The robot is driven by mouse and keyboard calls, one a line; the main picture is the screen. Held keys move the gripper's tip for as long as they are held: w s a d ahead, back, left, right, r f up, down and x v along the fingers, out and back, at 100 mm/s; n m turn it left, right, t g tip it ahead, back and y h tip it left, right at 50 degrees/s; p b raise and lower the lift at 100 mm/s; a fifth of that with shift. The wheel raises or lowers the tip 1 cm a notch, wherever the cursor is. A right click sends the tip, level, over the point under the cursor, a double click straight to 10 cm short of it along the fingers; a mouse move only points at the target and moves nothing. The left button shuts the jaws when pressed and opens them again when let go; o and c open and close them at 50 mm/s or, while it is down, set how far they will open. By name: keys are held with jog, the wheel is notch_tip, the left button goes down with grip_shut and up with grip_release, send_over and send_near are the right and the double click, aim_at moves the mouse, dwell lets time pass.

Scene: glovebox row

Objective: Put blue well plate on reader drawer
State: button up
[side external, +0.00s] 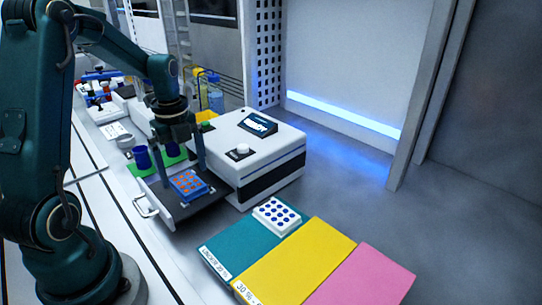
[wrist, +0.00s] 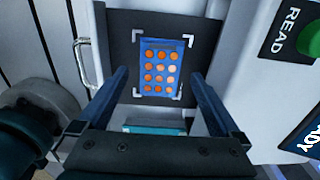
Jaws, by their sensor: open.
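The blue well plate (side external: 187,185), with orange wells, lies flat on the dark reader drawer (side external: 172,212), which is pulled out of the white reader (side external: 262,160). In the wrist view the plate (wrist: 160,68) sits inside the white corner marks on the drawer (wrist: 121,32), close to upright in the picture. My gripper (side external: 183,171) is open above the drawer, one finger to each side of the plate. In the wrist view gaps show between the fingers of my gripper (wrist: 158,76) and the plate. Whether the fingertips reach down to the plate's height is hard to tell.
A white plate with blue wells (side external: 277,214) lies on the teal mat (side external: 238,248), beside a yellow mat (side external: 295,265) and a pink mat (side external: 362,278). Dark blue cups (side external: 142,157) stand on green patches left of the drawer. The drawer's handle (side external: 145,206) sticks out in front.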

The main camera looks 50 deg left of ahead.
aim_at(186, 181)
notch_tip(186, 181, up, 9)
jog(key=s+d+n+t, duration=0.2)
jog(key=s+d+n, duration=0.2)
jog(key=d+n, duration=0.4)
jog(key=s+d+n+t, duration=0.3)
jog(key=s+d+n, duration=0.1)
jog(key=d+n, duration=0.5)
jog(key=shift+r+n+t, duration=0.3)
jog(key=shift+r+n, duration=0.05)
jog(key=shift+n, duration=0.15)
